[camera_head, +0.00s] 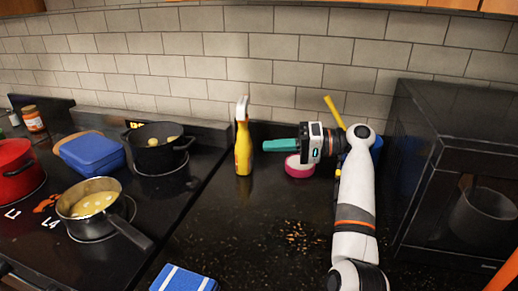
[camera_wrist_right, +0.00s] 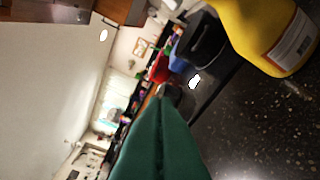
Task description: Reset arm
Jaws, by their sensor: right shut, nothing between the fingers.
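My right arm reaches up over the dark counter on the right of the head view. Its gripper (camera_head: 272,145) has green fingers that point left, toward a yellow spray bottle (camera_head: 243,150). The fingers are shut together with nothing between them. In the right wrist view the shut green fingers (camera_wrist_right: 160,108) rise from the bottom, and the yellow bottle (camera_wrist_right: 275,35) stands at the upper right, apart from them. A pink-rimmed round item (camera_head: 299,167) sits on the counter below the gripper and is partly hidden. My left gripper is not in view.
A black microwave-like box (camera_head: 415,120) stands close to the right of my arm. On the stove are a black pot (camera_head: 150,155), a steel pan (camera_head: 88,205), a red pot (camera_head: 15,172) and a blue box (camera_head: 92,153). A blue striped item (camera_head: 183,279) lies at the front. Brown crumbs (camera_head: 303,238) lie on mostly clear counter.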

